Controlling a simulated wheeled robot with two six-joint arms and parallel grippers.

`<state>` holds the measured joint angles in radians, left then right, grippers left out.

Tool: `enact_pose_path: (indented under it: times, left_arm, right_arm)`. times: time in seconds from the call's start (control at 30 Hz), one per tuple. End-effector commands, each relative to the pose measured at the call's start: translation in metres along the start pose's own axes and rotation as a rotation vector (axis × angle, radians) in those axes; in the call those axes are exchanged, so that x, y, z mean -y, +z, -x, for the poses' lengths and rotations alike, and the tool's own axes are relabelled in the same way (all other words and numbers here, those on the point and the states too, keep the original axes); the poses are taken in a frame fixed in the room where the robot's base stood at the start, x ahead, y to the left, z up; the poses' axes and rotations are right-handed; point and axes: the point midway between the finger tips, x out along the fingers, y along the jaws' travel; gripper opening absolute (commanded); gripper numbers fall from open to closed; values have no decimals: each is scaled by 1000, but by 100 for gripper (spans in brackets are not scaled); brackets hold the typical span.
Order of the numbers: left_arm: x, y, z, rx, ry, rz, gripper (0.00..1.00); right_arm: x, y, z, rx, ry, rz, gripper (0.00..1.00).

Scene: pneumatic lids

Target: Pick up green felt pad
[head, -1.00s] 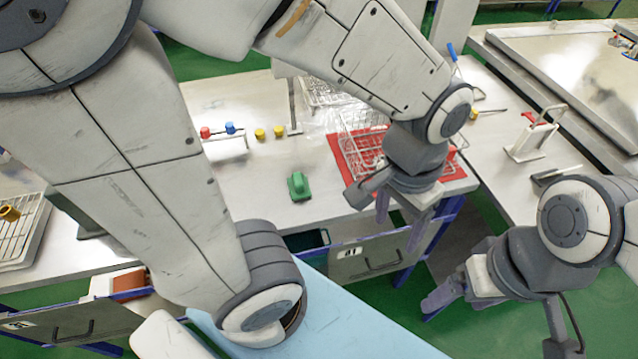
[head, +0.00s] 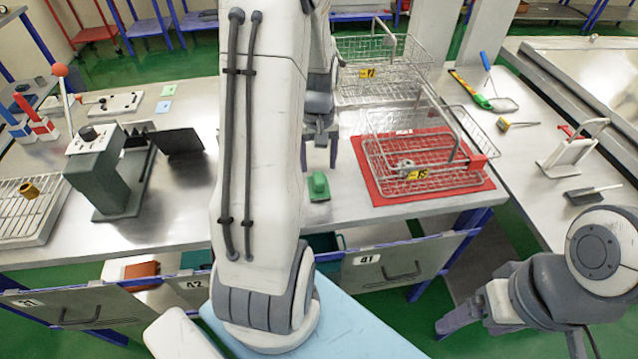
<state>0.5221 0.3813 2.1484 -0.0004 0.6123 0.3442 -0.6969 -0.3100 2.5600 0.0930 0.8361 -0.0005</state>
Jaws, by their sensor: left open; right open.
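The green felt pad is a small green block (head: 318,186) on the metal table near its front edge, just right of my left arm. My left gripper (head: 320,163) hangs fingers-down just above and behind the green pad, its purple-grey fingers apart and nothing between them. Part of the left gripper is hidden by my own arm. My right gripper (head: 462,322) is open and empty, low at the right, in front of the table and away from the pad.
A wire basket (head: 420,165) on a red mat (head: 470,192) stands right of the pad, with another basket (head: 385,70) behind. A dark green press (head: 100,180) stands at the left. Drawers (head: 405,262) line the table front. A side table with a white stand (head: 575,150) is at the right.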

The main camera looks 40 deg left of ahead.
Motion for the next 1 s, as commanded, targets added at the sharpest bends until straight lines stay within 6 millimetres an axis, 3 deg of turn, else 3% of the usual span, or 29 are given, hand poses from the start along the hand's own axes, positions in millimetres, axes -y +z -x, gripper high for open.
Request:
enact_pose_path:
  times: [0.17, 0.5, 0.77, 0.93, 0.97, 1.0]
  left_arm:
    - [0, 2, -13, 4, -1, -1, 70]
    - [0, 3, -57, 2, -1, -2, 70]
    - [0, 2, -60, 0, 0, -2, 70]
    - [0, 2, -60, 0, 0, -2, 9]
    - [0, 2, -60, 0, 0, -2, 0]
    - [0, 2, -60, 0, 0, -2, 0]
  right_arm:
    - [0, 0, 3, 0, 0, 0, 82]
    - [1, -1, 12, 0, 0, 0, 82]
    - [1, -1, 12, 0, 0, 0, 82]
    - [1, -1, 12, 0, 0, 0, 82]
    - [1, -1, 12, 0, 0, 0, 82]
    - [1, -1, 12, 0, 0, 0, 82]
